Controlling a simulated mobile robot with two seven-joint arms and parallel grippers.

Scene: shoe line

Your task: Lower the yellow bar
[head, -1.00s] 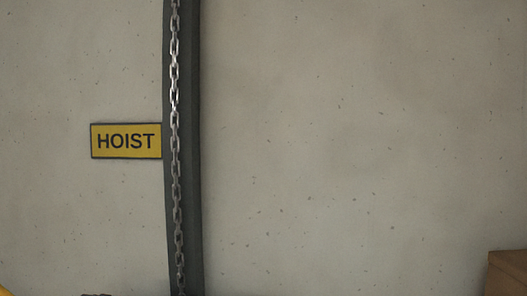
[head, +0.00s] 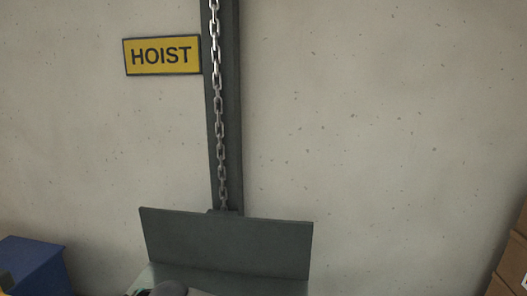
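No yellow bar is clearly in view. A steel chain (head: 219,120) hangs down in front of a dark upright post (head: 228,150) on the wall. A yellow sign reading HOIST (head: 162,55) is to the left of the post. The chain's lower end meets the top of a dark grey panel (head: 228,245). Neither of my grippers can be made out.
A blue box (head: 35,262) stands at the lower left, with a small yellow and dark piece at the picture's edge beside it. Brown boxes (head: 508,262) are stacked at the right edge. A dark rounded thing (head: 168,289) shows at the bottom, cut off.

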